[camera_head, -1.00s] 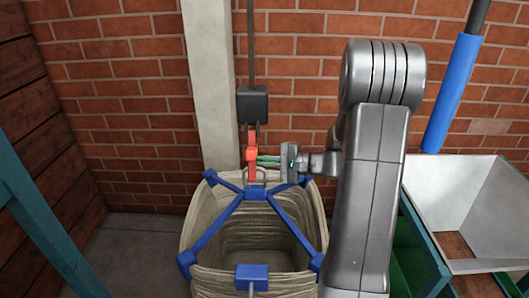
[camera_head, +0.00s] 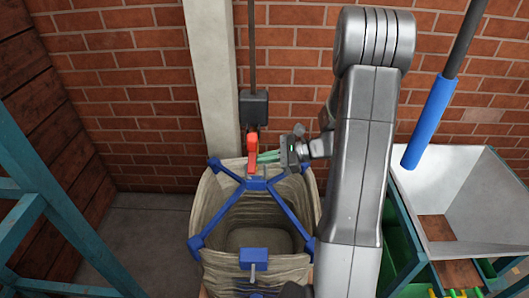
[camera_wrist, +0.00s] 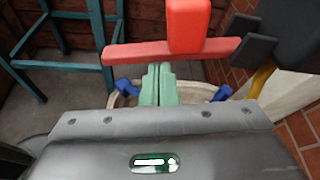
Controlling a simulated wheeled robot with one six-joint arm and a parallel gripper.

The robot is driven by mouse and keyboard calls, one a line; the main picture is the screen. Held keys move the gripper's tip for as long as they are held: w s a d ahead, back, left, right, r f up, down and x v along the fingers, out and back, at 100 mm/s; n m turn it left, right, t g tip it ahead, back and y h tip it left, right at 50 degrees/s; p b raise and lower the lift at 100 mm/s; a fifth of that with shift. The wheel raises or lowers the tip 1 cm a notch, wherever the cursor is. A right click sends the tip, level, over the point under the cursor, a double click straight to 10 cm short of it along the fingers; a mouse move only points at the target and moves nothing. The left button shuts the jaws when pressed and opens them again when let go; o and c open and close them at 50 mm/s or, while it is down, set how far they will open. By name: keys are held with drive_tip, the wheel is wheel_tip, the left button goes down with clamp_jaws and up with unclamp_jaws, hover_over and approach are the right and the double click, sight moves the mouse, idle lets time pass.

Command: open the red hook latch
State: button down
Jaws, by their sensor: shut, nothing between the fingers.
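The red hook latch (camera_head: 252,151) hangs below a black block (camera_head: 253,107), just above the rear blue corner of the bag frame. In the wrist view the latch (camera_wrist: 188,28) is a red block on a long red bar that crosses ahead of my fingers. My gripper (camera_head: 261,158) has its green fingers pressed together, pointing left at the latch from its right side. In the wrist view my gripper (camera_wrist: 157,70) has its tips close to the bar; I cannot tell whether they touch it. The latch's lower end is hard to make out.
A beige bag (camera_head: 212,210) with a blue cross-strap frame (camera_head: 225,218) stands open below. A pale post (camera_head: 213,80) and brick wall are behind. A teal frame (camera_head: 60,205) is at left. A blue-sleeved pole (camera_head: 430,120) and grey hopper (camera_head: 480,190) are at right.

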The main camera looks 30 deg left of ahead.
drive_tip(key=shift+s+d+r+p, duration=0.15)
drive_tip(key=shift+r+p, duration=0.4)
drive_tip(key=shift+r, duration=1.3)
wheel_tip(320, 180, down, 4)
drive_tip(key=b, duration=0.3)
drive_tip(key=b+v, duration=0.1)
drive_tip(key=v, duration=0.9)
drive_tip(key=shift+w, duration=0.25)
drive_tip(key=shift+a, duration=0.2)
